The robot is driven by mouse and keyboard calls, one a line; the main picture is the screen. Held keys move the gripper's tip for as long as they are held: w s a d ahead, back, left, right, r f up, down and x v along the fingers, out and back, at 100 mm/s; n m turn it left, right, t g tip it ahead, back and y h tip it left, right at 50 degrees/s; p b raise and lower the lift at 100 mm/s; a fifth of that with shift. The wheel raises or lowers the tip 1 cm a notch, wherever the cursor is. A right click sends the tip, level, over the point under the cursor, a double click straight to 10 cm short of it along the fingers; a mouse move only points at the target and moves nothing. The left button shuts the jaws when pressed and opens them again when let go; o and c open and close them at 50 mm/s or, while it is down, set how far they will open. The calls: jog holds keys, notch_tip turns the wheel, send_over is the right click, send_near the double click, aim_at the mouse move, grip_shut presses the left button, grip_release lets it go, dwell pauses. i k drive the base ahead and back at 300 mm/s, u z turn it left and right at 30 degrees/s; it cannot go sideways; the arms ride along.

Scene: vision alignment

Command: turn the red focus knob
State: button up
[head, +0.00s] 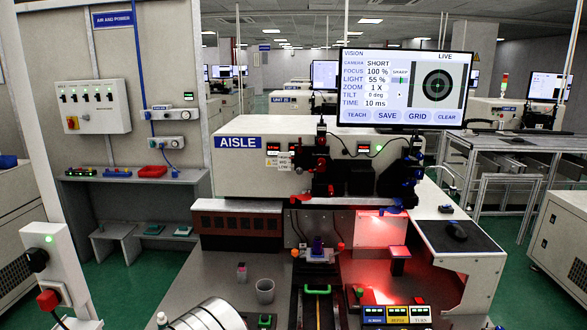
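The vision machine (240,170) labelled AISLE stands in the middle, with dark camera assemblies on its front. The left camera assembly (312,165) has small red parts, including a red piece (300,198) low on its left. I cannot tell which red part is the focus knob. The monitor (407,88) reads FOCUS 100 %, LIGHT 55 %, ZOOM 1 X, with a dark ring target under LIVE. My gripper is not in view.
A grey cup (265,291) stands on the worktop (215,270). A fixture (317,254) with red-tipped parts sits mid-worktop, left of a red-lit area. A button panel (396,315) is at the front. A mouse (455,231) lies on a dark pad at right.

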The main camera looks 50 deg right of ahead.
aim_at(321, 161)
jog(key=u, duration=1.1)
jog(key=k, duration=0.9)
jog(key=z, duration=0.75)
jog(key=i, duration=1)
jog(key=z, duration=0.05)
